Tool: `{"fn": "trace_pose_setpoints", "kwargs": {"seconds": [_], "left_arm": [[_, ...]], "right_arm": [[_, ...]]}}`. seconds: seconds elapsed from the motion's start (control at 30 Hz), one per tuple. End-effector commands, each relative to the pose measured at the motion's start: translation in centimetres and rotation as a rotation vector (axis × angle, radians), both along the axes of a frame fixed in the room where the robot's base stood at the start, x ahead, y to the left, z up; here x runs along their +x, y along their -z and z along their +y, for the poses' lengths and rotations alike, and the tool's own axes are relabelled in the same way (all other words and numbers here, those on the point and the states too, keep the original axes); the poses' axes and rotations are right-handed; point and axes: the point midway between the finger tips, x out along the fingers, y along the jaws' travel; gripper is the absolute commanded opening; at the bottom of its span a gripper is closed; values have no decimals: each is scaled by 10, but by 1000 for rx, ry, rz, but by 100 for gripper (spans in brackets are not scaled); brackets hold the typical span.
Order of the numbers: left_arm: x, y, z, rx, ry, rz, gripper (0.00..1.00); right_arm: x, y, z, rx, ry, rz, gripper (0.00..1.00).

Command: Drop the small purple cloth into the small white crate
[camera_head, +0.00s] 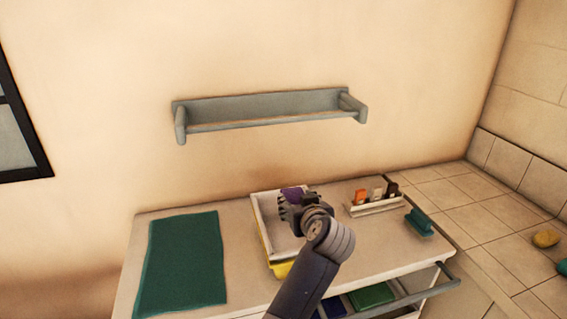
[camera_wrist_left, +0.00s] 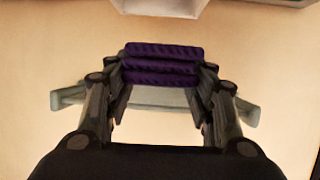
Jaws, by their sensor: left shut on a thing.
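The small purple cloth (camera_head: 292,193) looks folded in layers. In the left wrist view the cloth (camera_wrist_left: 162,64) sits between the two fingertips. My left gripper (camera_head: 288,207) is shut on it. In the head view the gripper and cloth overlap the white crate (camera_head: 259,224) on the tabletop. The gripper hides part of the crate's inside and right side. I cannot tell how high the cloth is above the crate. My right gripper is not in view.
A green mat (camera_head: 182,262) lies left on the white cabinet. A white holder (camera_head: 375,206) with several small items and a teal object (camera_head: 419,222) are to the right. An open drawer (camera_head: 432,284) juts out in front. A grey wall shelf (camera_head: 268,107) hangs above.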

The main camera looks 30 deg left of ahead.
Motion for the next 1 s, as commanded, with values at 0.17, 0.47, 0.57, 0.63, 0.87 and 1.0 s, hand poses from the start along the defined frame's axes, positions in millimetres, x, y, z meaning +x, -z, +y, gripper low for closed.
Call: {"fn": "trace_pose_setpoints", "kwargs": {"seconds": [0.17,0.47,0.57,0.63,0.87,1.0], "left_arm": [[49,-18,60,-5,-64,9,30],[83,8,86,0,-65,5,30],[85,14,87,1,-64,3,30],[86,17,87,1,-63,3,30],[85,34,87,4,-62,6,30],[85,52,87,2,-64,2,30]], "right_arm": [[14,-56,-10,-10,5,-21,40],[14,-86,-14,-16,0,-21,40],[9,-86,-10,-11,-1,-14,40],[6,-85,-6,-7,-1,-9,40],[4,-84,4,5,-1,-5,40],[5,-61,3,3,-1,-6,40]]}}
